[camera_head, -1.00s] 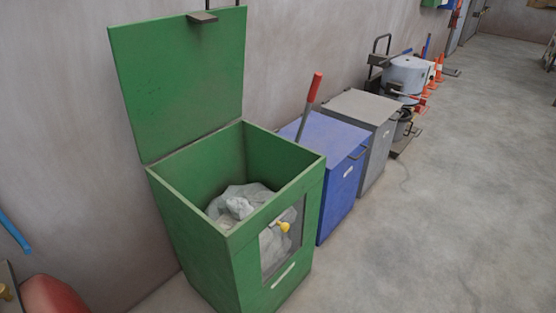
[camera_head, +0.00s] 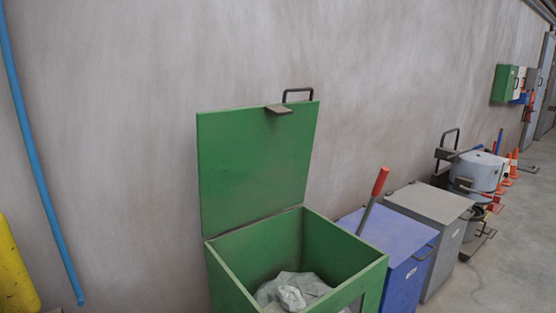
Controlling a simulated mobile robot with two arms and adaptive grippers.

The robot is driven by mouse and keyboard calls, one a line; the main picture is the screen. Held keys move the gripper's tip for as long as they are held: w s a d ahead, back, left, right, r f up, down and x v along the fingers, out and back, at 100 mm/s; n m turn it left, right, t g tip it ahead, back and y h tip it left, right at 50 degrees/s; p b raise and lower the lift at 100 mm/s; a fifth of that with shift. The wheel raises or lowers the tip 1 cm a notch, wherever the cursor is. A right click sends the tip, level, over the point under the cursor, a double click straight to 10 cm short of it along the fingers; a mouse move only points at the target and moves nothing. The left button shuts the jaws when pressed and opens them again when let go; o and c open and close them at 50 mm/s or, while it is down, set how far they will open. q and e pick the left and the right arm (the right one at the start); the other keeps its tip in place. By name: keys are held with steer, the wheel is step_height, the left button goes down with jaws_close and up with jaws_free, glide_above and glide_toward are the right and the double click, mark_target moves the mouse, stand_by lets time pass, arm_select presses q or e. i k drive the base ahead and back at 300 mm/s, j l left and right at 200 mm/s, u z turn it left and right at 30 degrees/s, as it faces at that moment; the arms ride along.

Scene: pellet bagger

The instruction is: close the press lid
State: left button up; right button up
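The green press lid (camera_head: 255,160) stands open and upright at the back of the green press box (camera_head: 230,283), near the wall. A dark handle (camera_head: 298,91) and a small bracket (camera_head: 279,109) sit at the lid's top edge. Crumpled whitish plastic (camera_head: 292,293) lies inside the box. The lower front of the box is cut off by the bottom of the picture. Neither of my grippers shows.
A blue box (camera_head: 376,243) with a red-gripped lever (camera_head: 373,195) stands right of the press, then a grey box (camera_head: 432,203). A round grey vessel (camera_head: 480,173) and orange cones stand beyond. A blue pipe (camera_head: 45,180) and a yellow object (camera_head: 14,270) are at left.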

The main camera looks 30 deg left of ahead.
mark_target(255, 162)
steer(key=i+l, duration=0.15)
steer(key=i, duration=0.2)
steer(key=i+l, duration=0.15)
steer(key=i, duration=0.2)
steer(key=i+l, duration=0.15)
steer(key=i, duration=0.2)
